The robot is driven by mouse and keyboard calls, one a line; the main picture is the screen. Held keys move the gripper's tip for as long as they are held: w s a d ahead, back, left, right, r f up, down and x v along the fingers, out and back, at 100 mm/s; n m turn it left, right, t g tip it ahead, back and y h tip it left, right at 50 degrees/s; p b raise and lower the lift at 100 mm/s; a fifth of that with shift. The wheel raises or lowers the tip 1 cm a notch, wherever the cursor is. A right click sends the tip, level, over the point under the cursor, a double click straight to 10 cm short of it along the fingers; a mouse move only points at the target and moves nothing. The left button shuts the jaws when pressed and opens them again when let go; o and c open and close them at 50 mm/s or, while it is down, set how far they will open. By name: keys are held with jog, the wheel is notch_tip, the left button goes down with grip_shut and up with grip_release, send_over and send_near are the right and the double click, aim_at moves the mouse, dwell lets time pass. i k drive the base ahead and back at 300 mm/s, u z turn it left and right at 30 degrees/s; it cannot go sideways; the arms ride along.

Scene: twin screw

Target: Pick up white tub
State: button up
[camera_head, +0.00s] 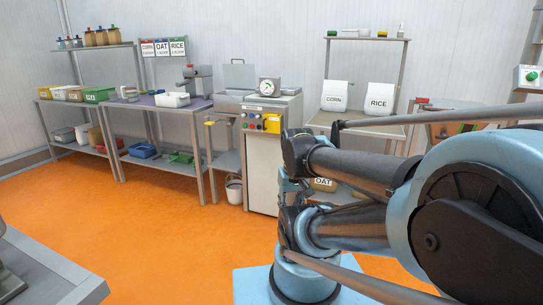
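A white tub (172,100), open and low, sits on the purple-topped table (150,100) at the back left, near its right end. Another small white container (357,32) stands on the high shelf at the back right. My arm is folded at the right front, far from the white tub on the table. What looks like my gripper (291,188) is a small dark linkage beside the arm links. It is partly hidden, and its fingers cannot be made out.
A grey machine with a dial scale (269,87) stands right of the table, with a bucket (234,188) on the floor. Green and other bins (98,95) stand at left. A grey counter (50,262) is at lower left. Orange floor (150,225) between is clear.

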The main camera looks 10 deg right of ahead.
aim_at(174, 100)
jog(key=z, duration=0.05)
jog(key=i, duration=1)
jog(key=u, duration=0.05)
